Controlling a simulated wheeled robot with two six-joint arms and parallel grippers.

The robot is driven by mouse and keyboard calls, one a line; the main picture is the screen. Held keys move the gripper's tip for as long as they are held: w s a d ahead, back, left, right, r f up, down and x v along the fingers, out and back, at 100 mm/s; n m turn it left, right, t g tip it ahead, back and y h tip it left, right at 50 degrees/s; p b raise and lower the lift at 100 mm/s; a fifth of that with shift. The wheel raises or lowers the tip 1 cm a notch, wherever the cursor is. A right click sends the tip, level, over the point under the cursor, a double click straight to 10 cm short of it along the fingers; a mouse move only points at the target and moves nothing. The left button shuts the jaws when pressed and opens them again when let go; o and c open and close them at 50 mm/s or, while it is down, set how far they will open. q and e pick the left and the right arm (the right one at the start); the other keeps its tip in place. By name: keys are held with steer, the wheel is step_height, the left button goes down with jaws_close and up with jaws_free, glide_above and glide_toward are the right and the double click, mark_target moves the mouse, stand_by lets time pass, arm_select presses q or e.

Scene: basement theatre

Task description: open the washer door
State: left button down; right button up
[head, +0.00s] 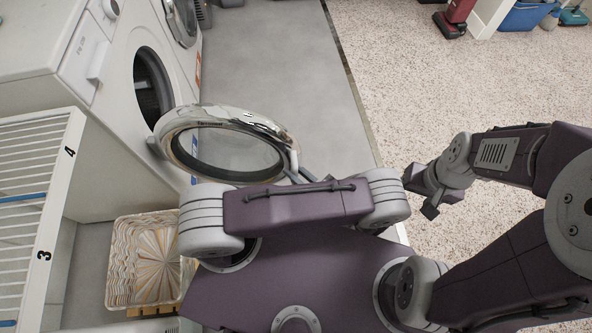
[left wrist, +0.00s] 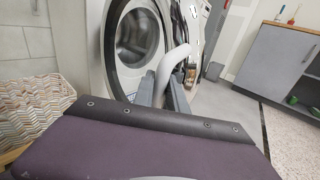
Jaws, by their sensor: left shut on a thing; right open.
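The white washer (head: 120,125) stands at the left, its round drum opening (head: 152,88) uncovered; the drum also shows in the left wrist view (left wrist: 138,38). Its round chrome-rimmed door (head: 228,118) stands swung out from the body, hinged beside the opening. My left gripper (head: 300,173) is at the door's free edge, partly hidden by my arm. In the left wrist view its fingers (left wrist: 164,92) are shut on the pale curved edge of the door (left wrist: 172,62). My right gripper (head: 423,195) is open and empty over the speckled carpet, away from the washer.
A patterned basket (head: 143,262) sits below the washer's front, and a white numbered rack (head: 35,200) stands at the near left. Another machine with a round door (head: 183,18) is farther back. Grey floor (head: 275,65) beyond the door is clear. A grey cabinet (left wrist: 277,62) stands at the right.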

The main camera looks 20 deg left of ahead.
arm_select(q)
steer(key=shift+s, duration=0.15)
arm_select(e)
steer(key=shift+s, duration=0.1)
arm_select(q)
steer(key=c, duration=1.3)
jaws_free()
steer(key=shift+c, duration=0.2)
steer(key=shift+d, duration=0.1)
arm_select(e)
steer(key=shift+d, duration=0.15)
